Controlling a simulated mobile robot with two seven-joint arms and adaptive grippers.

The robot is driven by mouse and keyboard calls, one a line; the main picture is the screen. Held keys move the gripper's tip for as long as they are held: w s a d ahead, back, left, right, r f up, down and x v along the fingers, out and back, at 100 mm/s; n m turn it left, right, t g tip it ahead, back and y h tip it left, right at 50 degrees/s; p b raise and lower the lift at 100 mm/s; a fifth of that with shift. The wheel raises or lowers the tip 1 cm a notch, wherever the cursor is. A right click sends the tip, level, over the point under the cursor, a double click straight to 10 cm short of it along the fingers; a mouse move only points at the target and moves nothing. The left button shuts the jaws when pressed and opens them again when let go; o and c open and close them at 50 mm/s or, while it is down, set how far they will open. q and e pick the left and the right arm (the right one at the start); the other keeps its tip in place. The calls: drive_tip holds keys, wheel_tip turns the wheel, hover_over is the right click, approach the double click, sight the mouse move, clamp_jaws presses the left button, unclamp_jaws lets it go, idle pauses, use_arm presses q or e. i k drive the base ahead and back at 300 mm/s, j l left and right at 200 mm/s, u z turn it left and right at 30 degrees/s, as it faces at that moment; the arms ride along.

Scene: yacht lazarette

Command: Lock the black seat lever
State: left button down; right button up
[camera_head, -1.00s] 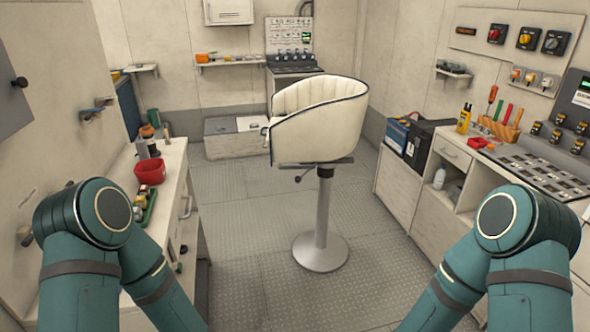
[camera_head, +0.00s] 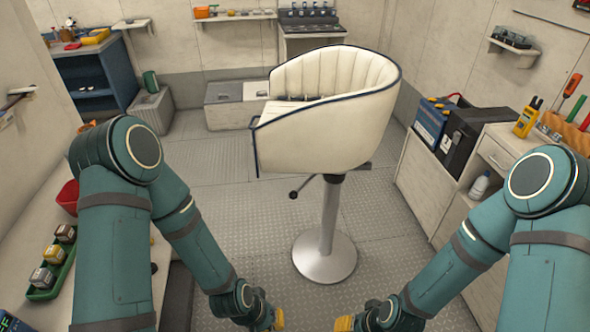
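The black seat lever (camera_head: 303,187) sticks out to the left from under the cream seat (camera_head: 325,120), with a round knob at its end. The seat stands on a grey post (camera_head: 328,215) with a round base. My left gripper (camera_head: 277,321) shows only as a small yellow part at the bottom edge, below and left of the chair base. My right gripper (camera_head: 344,323) also shows only as a yellow part at the bottom edge. Both are well apart from the lever. Their fingers are cut off by the frame, so open or shut cannot be seen.
A bench with a green tray (camera_head: 50,280) and a red bowl (camera_head: 69,197) is at left. Open metal floor (camera_head: 215,200) lies around the chair.

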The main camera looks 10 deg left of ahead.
sight(293, 194)
drive_tip(key=i+l, duration=0.1)
drive_tip(key=i, duration=0.35)
drive_tip(key=i+l, duration=0.15)
drive_tip(key=i, duration=0.35)
